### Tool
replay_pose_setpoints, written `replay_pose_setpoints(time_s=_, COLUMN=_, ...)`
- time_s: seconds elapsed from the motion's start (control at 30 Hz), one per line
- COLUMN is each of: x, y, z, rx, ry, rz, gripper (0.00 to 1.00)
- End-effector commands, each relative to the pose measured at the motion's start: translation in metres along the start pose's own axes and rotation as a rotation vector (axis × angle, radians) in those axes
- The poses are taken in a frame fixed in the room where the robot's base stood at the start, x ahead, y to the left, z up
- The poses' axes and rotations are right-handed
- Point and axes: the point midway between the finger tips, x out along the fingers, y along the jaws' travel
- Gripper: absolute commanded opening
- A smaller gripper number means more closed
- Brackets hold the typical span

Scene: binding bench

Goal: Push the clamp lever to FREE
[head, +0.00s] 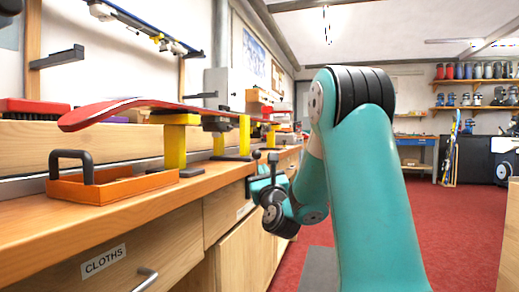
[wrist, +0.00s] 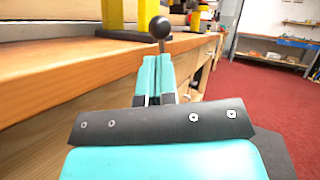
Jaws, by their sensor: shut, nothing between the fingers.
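The clamp lever shows in the wrist view as a black ball knob (wrist: 160,27) on a short stem, at the bench's front edge, straight beyond my fingertips. In the head view a small dark knob (head: 273,158) stands beside my gripper at that edge; I cannot tell for sure which dark part there is the lever. My gripper (wrist: 158,62) has its two teal fingers together, with nothing between them. The tips appear just below and in front of the knob; whether they touch it I cannot tell. In the head view my gripper (head: 258,184) is partly hidden by my arm. No FREE marking is readable.
A red ski or board (head: 130,108) lies on yellow stands (head: 175,146) along the wooden bench (head: 140,205). An orange tray (head: 118,187) with a black handle sits nearer on the bench. A drawer marked CLOTHS (head: 104,261) is below. Red floor (head: 440,230) lies open to the right.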

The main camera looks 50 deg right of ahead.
Motion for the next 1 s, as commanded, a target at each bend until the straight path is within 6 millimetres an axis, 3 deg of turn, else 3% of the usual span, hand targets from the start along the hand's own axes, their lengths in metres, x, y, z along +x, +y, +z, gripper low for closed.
replay_pose_setpoints(time_s=0.1, x=0.024, y=-0.002, z=0.006, rx=-0.001, ry=0.002, rz=0.0, gripper=0.0)
replay_pose_setpoints(time_s=0.33, x=0.048, y=-0.001, z=0.003, rx=0.0, ry=0.001, rz=0.0, gripper=0.0)
replay_pose_setpoints(time_s=1.0, x=0.057, y=-0.001, z=0.001, rx=0.002, ry=0.006, rz=0.0, gripper=0.0)
